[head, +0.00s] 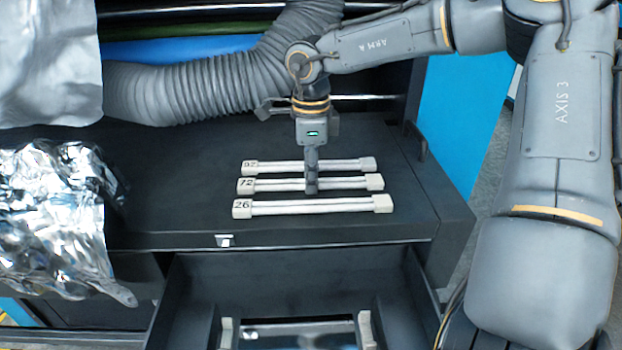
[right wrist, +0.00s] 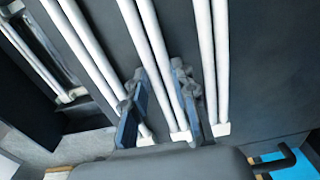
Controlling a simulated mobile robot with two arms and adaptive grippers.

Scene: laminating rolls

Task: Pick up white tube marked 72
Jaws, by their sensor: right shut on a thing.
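The white tube marked 72 (head: 272,185) is the middle of three white tubes lying side by side on the dark cabinet top. It has pale square end blocks, and its number is on the left one. My right gripper (head: 311,187) points down and is shut on it near the middle, hiding a short part. In the right wrist view the fingers (right wrist: 158,105) stand on both sides of the middle tube (right wrist: 158,60). The tube appears level, and I cannot make out a gap under it. My left gripper is not in view.
The tube marked 92 (head: 290,167) lies close behind and the tube marked 26 (head: 300,207) close in front. An open drawer (head: 290,275) is below the front edge. Crumpled foil (head: 50,220) is at left, and a ribbed grey hose (head: 200,90) crosses behind.

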